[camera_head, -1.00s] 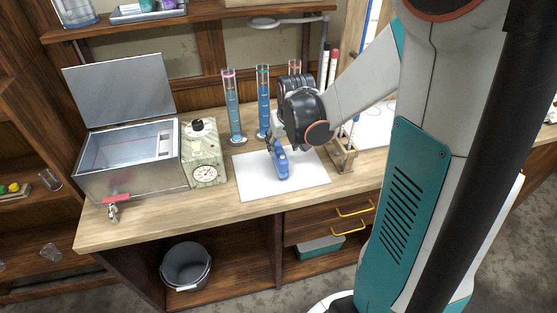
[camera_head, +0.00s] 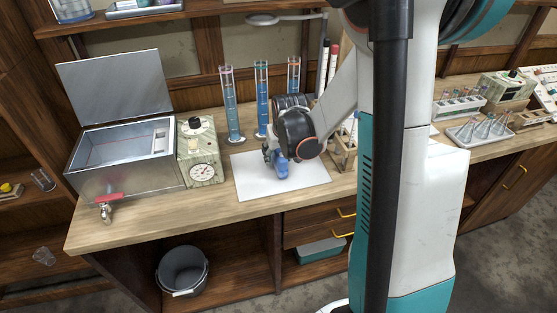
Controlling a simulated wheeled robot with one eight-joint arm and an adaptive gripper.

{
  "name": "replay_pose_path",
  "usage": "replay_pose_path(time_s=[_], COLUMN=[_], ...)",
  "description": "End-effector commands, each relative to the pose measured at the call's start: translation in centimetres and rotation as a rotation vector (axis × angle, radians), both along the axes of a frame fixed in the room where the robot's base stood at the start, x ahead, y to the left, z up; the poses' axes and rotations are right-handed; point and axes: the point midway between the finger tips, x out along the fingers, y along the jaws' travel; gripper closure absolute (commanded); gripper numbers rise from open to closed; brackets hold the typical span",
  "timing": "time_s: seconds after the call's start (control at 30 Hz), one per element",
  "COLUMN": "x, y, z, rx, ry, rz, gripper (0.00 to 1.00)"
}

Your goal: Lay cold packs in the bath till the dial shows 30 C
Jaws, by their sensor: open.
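The bath is an open metal box (camera_head: 120,182) with its lid (camera_head: 113,87) raised, at the left of the bench. A dial (camera_head: 203,171) is on the front of a speckled control box (camera_head: 199,155) beside it; its reading is too small to tell. A blue object, probably a cold pack (camera_head: 282,172), is on a white sheet (camera_head: 250,185) at mid-bench. My gripper (camera_head: 277,160) is open and low over the sheet, right at the blue object and partly hiding it. I cannot tell whether the fingers touch it. The bath's floor is mostly hidden.
Several tall cylinders with blue liquid (camera_head: 230,105) stand behind the sheet. A wooden rack (camera_head: 343,158) is to its right. A red-handled tap (camera_head: 107,200) juts from the bath's front. A bucket (camera_head: 183,270) sits below. Trays of glassware (camera_head: 480,132) are at the far right.

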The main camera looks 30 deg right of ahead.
Motion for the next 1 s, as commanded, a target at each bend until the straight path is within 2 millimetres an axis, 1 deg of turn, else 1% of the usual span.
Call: replay_pose_path(time_s=[0.9,0.93,0.97,1.0], x=[-0.02,-0.02,-0.02,-0.02], y=[0.0,0.0,0.0,0.0], z=[-0.43,-0.43,-0.43,-0.43], rx=[0.0,0.0,0.0,0.0], ry=[0.0,0.0,0.0,0.0], rz=[0.0,0.0,0.0,0.0], gripper=[0.5,0.55,0.61,0.7])
